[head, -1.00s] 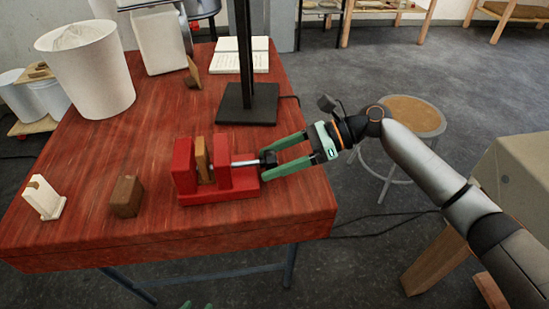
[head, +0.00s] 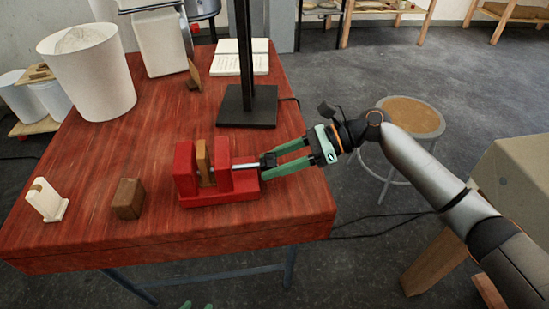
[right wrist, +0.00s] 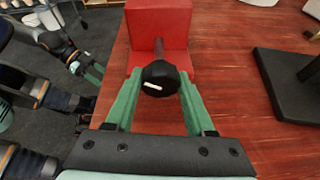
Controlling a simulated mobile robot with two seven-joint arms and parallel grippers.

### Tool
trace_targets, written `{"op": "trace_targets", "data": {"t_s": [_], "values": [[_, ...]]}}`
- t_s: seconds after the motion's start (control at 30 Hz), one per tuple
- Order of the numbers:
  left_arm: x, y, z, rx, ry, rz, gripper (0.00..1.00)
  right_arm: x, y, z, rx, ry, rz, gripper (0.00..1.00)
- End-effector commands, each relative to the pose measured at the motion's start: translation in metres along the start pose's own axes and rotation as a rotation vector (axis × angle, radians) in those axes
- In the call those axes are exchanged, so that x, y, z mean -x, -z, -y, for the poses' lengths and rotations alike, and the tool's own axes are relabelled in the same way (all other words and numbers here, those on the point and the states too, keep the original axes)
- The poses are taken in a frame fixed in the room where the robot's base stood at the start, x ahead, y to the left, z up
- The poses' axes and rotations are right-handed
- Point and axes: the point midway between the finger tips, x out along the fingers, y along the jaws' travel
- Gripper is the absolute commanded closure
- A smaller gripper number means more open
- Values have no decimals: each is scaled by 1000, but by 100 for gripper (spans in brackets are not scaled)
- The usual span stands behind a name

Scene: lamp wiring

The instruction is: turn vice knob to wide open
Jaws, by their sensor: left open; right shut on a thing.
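The red vice (head: 222,181) stands near the front right of the red wooden table. A tan block (head: 205,161) stands between its two upright jaws, and a metal screw runs out to the right. The black knob (head: 268,161) is at the screw's outer end; in the right wrist view the knob (right wrist: 160,77) has a white mark on its face. My right gripper (head: 276,163) is shut on the knob, one green finger on either side. My left gripper (head: 196,305) shows only as green tips at the bottom edge, empty and away from the vice.
A brown block (head: 128,198) and a cream holder (head: 46,199) stand left of the vice. A black lamp base and post (head: 247,105) stand behind it. A white bin (head: 88,75) and an open book (head: 240,56) are further back. A stool (head: 410,115) stands beyond the table's right edge.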

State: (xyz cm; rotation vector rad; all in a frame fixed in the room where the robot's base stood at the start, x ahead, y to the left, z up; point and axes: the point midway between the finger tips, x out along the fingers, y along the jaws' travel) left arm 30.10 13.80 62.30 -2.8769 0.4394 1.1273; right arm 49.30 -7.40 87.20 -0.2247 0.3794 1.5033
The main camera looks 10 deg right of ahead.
Motion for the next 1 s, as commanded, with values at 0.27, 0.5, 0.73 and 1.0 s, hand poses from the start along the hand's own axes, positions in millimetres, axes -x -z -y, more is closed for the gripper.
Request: {"op": "trace_targets", "data": {"t_s": [0.27,0.5,0.73,1.0], "values": [[20,24,-6,1,-7,6,50,3,-6,-1,130,59,10,100],[29,32,5,3,22,-13,50,2,-3,0,302,128,21,100],[33,24,10,13,38,-2,50,1,-1,0,439,184,31,100],[34,22,10,15,38,3,50,1,-1,0,527,219,36,100]]}}
